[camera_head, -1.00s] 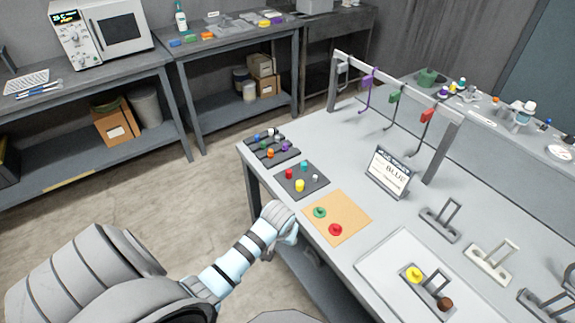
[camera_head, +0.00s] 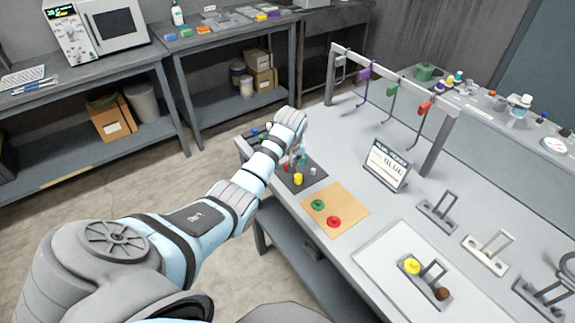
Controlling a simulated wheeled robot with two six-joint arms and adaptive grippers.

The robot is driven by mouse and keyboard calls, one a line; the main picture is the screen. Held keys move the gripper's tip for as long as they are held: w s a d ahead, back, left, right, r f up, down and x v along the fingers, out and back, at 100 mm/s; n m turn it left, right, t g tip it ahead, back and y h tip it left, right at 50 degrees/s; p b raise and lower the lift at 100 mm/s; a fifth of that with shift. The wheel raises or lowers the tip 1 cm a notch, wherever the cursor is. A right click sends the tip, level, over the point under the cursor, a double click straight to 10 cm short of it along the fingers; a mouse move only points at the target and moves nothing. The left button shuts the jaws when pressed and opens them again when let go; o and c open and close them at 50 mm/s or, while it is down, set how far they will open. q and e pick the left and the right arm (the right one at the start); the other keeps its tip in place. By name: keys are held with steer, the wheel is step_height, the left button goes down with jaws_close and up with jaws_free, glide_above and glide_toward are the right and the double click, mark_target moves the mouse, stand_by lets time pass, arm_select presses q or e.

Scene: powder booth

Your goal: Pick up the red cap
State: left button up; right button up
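A small red cap (camera_head: 286,168) stands on the dark mat (camera_head: 312,178) near the bench's left end, partly hidden by my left gripper. My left gripper (camera_head: 298,158) points down over this mat, right by the red cap. Its fingers are small and seen from behind, so I cannot tell whether they are open or touch the cap. A flat red disc with a knob (camera_head: 334,222) lies on the orange mat (camera_head: 350,205), nearer to me. My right gripper is not in view.
A yellow cap (camera_head: 298,179) and a white one (camera_head: 313,171) stand close by on the dark mat. A green disc (camera_head: 318,205) is on the orange mat. A sign (camera_head: 387,165) stands to the right. A rack (camera_head: 440,140) with hanging hooks is behind.

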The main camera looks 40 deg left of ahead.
arm_select(q)
steer(key=x, duration=0.2)
steer(key=b+x, duration=0.1)
steer(key=x, duration=0.1)
steer(key=shift+w+a+f, duration=0.2)
steer(key=shift+w, duration=0.1)
steer(key=shift+s+r, duration=0.1)
steer(key=shift+r, duration=0.05)
steer(key=c, duration=0.8)
